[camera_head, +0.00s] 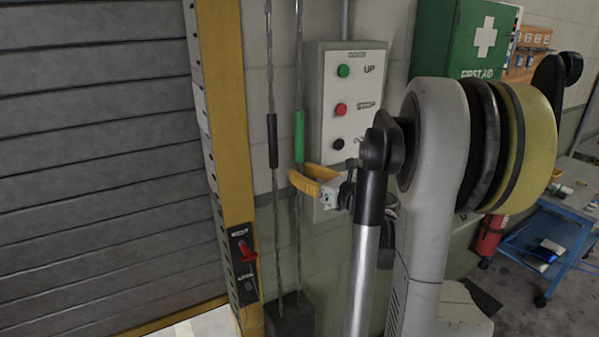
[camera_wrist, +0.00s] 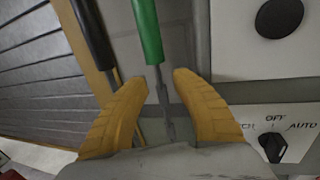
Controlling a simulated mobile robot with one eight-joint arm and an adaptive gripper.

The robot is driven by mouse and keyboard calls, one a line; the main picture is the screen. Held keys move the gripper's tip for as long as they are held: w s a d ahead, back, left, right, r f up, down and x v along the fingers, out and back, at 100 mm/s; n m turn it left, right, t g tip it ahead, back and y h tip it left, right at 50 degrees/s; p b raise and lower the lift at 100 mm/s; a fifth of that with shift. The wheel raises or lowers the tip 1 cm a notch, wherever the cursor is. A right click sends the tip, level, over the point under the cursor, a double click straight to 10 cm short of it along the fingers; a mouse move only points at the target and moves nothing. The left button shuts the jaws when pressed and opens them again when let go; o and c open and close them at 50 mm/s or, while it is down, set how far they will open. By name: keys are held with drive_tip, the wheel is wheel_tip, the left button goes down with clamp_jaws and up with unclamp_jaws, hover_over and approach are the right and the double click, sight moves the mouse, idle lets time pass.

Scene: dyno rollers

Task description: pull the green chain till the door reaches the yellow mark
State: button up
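The green chain's green sleeve (camera_head: 299,136) hangs in front of the wall, left of the push-button box. In the wrist view the sleeve (camera_wrist: 147,30) shows at the top, with grey chain below it. My gripper (camera_head: 300,174) has yellow fingers at about the sleeve's lower end. In the wrist view my gripper (camera_wrist: 153,76) is open, with the chain between its spread fingers and a gap on both sides. The grey slatted door (camera_head: 95,150) fills the left. A yellow post (camera_head: 225,100) with small ticks borders it; I cannot make out a separate yellow mark.
A second chain with a black sleeve (camera_head: 272,140) hangs close left of the green one. The button box (camera_head: 355,70) is close right. A black plate with a red lever (camera_head: 246,252) is on the post. A dark block (camera_head: 290,317) sits below the chains.

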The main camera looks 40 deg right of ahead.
drive_tip(key=s, duration=1.1)
drive_tip(key=shift+a, duration=0.15)
drive_tip(key=w+a+f+n+g+y+b, duration=0.1)
drive_tip(key=a+f+n+g+b, duration=0.1)
drive_tip(key=a+f+n, duration=0.4)
drive_tip(key=w+a+f+n+g+y+b, duration=0.2)
drive_tip(key=a+n, duration=0.2)
drive_tip(key=a, duration=0.4)
drive_tip(key=w+a+f+n+g+y+b, duration=0.1)
drive_tip(key=a+f+n+g+b, duration=0.25)
drive_tip(key=a, duration=0.45)
drive_tip(key=s+a+f+n+g+h+b, duration=0.3)
drive_tip(key=s+a+f+n+b, duration=0.3)
drive_tip(key=n, duration=1.6)
drive_tip(key=s+a+f, duration=0.5)
drive_tip(key=s+a, duration=0.1)
drive_tip(key=shift+f+n+h, duration=0.25)
drive_tip(key=shift+n+h, duration=0.05)
drive_tip(key=shift+n, duration=0.05)
